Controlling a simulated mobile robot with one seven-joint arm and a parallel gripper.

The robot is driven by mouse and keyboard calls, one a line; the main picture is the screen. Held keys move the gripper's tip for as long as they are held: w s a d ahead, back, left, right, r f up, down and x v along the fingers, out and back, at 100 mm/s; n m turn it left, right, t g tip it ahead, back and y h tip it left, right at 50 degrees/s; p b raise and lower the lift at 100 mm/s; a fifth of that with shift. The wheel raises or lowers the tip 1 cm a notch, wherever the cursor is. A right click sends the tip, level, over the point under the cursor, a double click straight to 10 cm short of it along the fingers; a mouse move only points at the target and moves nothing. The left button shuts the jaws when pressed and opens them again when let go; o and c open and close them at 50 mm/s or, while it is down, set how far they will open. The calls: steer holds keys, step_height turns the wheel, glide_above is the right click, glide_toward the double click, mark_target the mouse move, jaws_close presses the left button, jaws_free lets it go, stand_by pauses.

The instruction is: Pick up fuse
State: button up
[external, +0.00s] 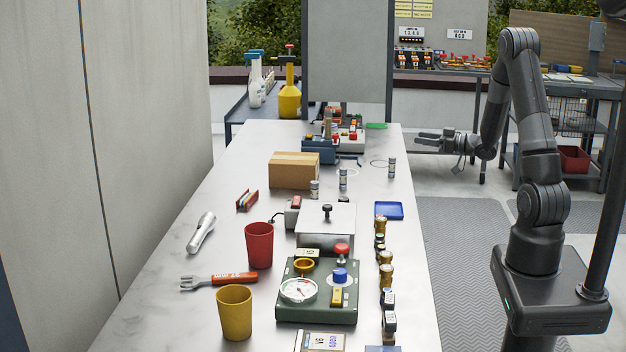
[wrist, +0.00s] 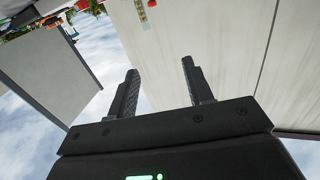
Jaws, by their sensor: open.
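I cannot tell for sure which item is the fuse. Small grey labelled cylinders stand on the metal table (external: 215,215): one at the right (external: 391,168), one in the middle (external: 343,179) and one beside the cardboard box (external: 314,189). Small brass-coloured cylindrical parts (external: 386,275) stand in a row along the table's right edge. My gripper (external: 424,141) is open and empty, just off the table's right side near its far half, apart from all of these. In the wrist view its two fingers (wrist: 160,70) are spread with nothing between them.
A cardboard box (external: 294,170), red cup (external: 259,246), yellow cup (external: 235,312), green gauge panel (external: 317,313) and blue tray (external: 389,211) crowd the table. A grey upright panel (external: 348,50) rises behind its far end.

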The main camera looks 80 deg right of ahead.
glide_toward(391, 176)
step_height(391, 176, up, 4)
steer(key=x, duration=0.7)
steer(key=d+x, duration=0.1)
steer(key=x, duration=0.2)
steer(key=shift+d+f, duration=0.1)
steer(key=shift+d, duration=0.05)
jaws_close()
